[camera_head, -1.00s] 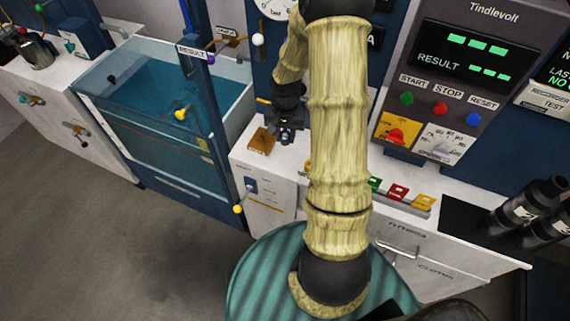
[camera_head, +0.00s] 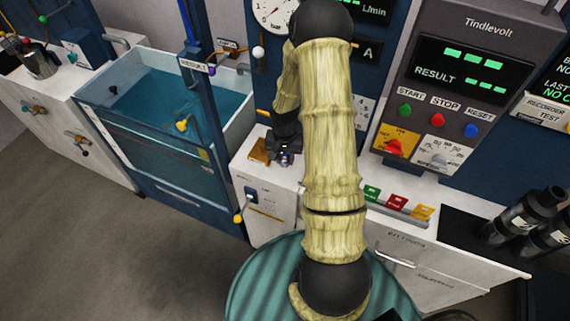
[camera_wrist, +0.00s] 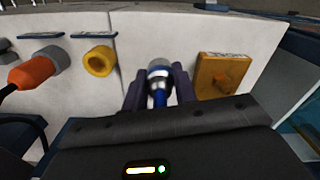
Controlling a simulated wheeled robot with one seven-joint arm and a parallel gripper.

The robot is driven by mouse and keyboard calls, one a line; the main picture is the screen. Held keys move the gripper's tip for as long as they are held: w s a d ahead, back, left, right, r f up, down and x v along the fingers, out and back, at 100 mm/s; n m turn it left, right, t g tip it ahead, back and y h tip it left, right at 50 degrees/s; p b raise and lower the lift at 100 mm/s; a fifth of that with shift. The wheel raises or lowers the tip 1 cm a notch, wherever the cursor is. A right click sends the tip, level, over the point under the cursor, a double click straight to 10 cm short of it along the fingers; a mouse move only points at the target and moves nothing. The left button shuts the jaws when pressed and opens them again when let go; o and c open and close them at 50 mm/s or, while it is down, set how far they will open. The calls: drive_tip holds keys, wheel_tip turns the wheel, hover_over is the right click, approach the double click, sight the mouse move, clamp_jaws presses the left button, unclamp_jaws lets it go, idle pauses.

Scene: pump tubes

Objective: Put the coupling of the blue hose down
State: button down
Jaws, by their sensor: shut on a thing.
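My gripper (camera_wrist: 159,86) is shut on the silver coupling (camera_wrist: 159,68) of the blue hose (camera_wrist: 160,96). The coupling sits between the two dark fingers in the wrist view, its blue part running down toward my wrist. In the head view my gripper (camera_head: 284,155) is low over the white bench top, just right of a brown-yellow block (camera_head: 259,151). Whether the coupling touches the bench cannot be told. Most of the hose is hidden.
The wrist view shows the block (camera_wrist: 221,76) close on the right. A yellow ring port (camera_wrist: 100,61) and an orange coupling (camera_wrist: 32,72) at a grey port are on the left. A water tank (camera_head: 165,110) stands left in the head view. Coloured blocks (camera_head: 398,202) lie right of my arm.

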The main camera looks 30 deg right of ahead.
sight(285, 171)
drive_tip(key=shift+f+p, duration=0.35)
drive_tip(key=shift+f, duration=1.65)
drive_tip(key=shift+f, duration=0.1)
drive_tip(key=c, duration=1.1)
unclamp_jaws()
wheel_tip(285, 171, up, 12)
drive_tip(key=shift+r+b, duration=0.15)
drive_tip(key=shift+b, duration=0.9)
